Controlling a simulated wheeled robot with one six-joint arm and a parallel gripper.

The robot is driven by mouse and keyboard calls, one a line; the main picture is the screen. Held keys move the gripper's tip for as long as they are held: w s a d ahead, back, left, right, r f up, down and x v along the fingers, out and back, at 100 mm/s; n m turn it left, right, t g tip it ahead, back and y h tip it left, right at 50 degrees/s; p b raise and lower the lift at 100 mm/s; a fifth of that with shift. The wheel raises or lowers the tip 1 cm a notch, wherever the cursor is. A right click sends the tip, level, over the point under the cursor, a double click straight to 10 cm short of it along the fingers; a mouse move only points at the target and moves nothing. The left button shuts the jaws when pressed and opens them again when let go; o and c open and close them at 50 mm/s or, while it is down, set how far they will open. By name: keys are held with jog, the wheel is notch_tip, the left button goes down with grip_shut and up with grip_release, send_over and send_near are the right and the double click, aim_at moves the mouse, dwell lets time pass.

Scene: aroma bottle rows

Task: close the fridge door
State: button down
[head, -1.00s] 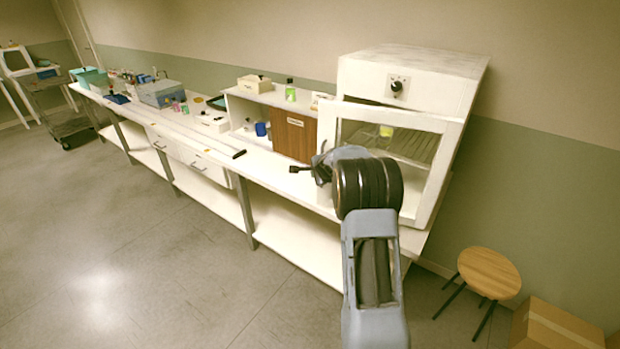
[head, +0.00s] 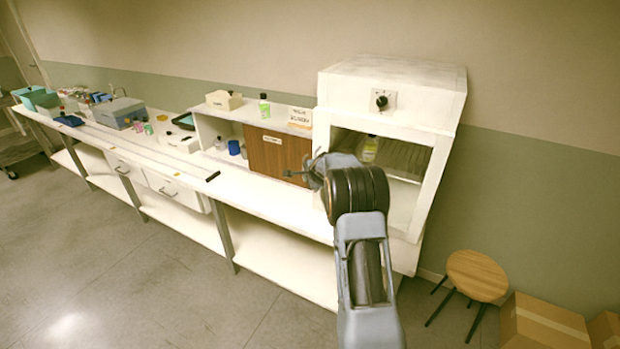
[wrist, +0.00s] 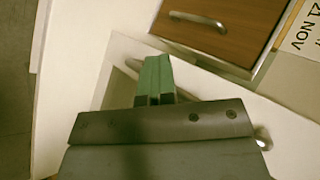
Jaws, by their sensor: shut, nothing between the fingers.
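The white fridge (head: 390,100) stands at the right end of the bench. Its window-framed door (head: 432,185) lies close to the front of the body; I cannot tell whether it is fully flush. A bottle with a yellow-green label (head: 369,148) shows through the window. My gripper (head: 288,173) is at the door's left edge, partly hidden by my wrist.
A brown wooden cabinet (head: 278,153) stands just left of the fridge; its metal handle shows in the wrist view (wrist: 200,20). The bench (head: 255,205) carries bottles and boxes further left. A stool (head: 476,273) and cardboard box (head: 540,325) stand on the floor at right.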

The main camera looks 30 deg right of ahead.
jog(key=shift+w+d+r, duration=0.15)
jog(key=shift+d+r, duration=0.15)
jog(key=shift+r, duration=0.05)
jog(key=s+a+r+p, duration=0.1)
jog(key=s+a+r, duration=0.1)
jog(key=a, duration=0.3)
jog(key=s+a+r+p, duration=0.1)
jog(key=s+a+r, duration=0.1)
jog(key=a+r, duration=0.2)
jog(key=shift+s+a+p, duration=0.3)
jog(key=shift+s+a, duration=0.1)
jog(key=shift+a, duration=0.6)
